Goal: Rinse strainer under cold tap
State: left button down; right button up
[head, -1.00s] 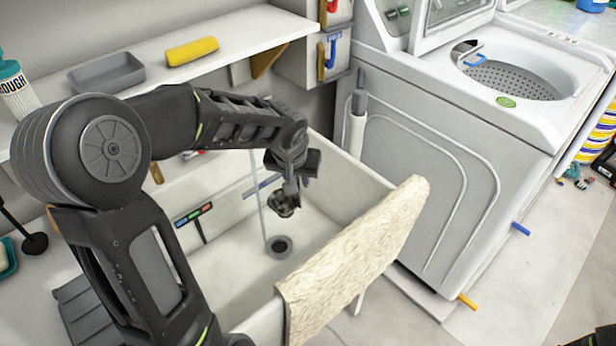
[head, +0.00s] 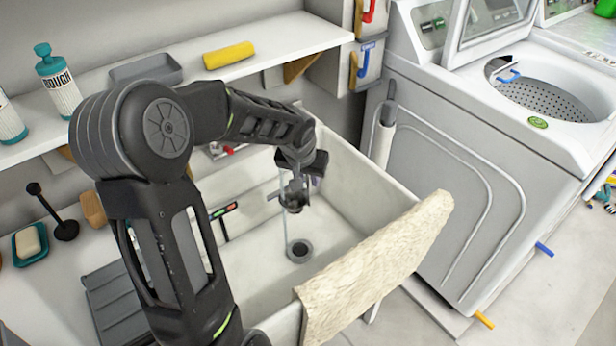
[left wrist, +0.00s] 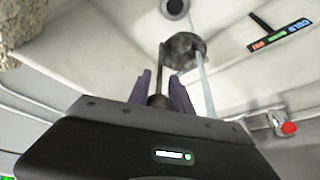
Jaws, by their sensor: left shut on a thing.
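The strainer (head: 294,201), small, dark and round, hangs from my left gripper (head: 300,168) inside the white sink (head: 345,190). The left wrist view shows my left gripper (left wrist: 165,90) shut on its dark handle, with the strainer head (left wrist: 184,50) beyond the fingers. A thin stream of water (head: 283,215) falls beside the strainer; in the left wrist view the stream (left wrist: 205,85) meets the strainer's right edge in the picture. I cannot tell whether it touches. The tap's red knob (left wrist: 289,128) shows there; the spout is unclear. My right gripper is not in view.
The drain (head: 299,250) lies below the strainer. A beige towel (head: 375,270) hangs over the sink's front rim. A shelf (head: 290,45) holds a yellow roll (head: 229,55) and a grey tray (head: 146,70). A washing machine (head: 480,160) stands at right.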

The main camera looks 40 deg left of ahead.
pick_arm(q)
jog(key=shift+w, duration=0.15)
jog(key=shift+w+d+b, duration=0.1)
jog(key=shift+w+b, duration=0.25)
jog(key=shift+w, duration=0.1)
jog(key=shift+s, duration=0.15)
dwell(0.5)
jog(key=shift+s, duration=0.45)
dwell(0.4)
jog(key=s+d+b, duration=0.1)
jog(key=d+b, duration=0.4)
jog(key=d, duration=0.2)
jog(key=shift+d, duration=0.4)
dwell(1.5)
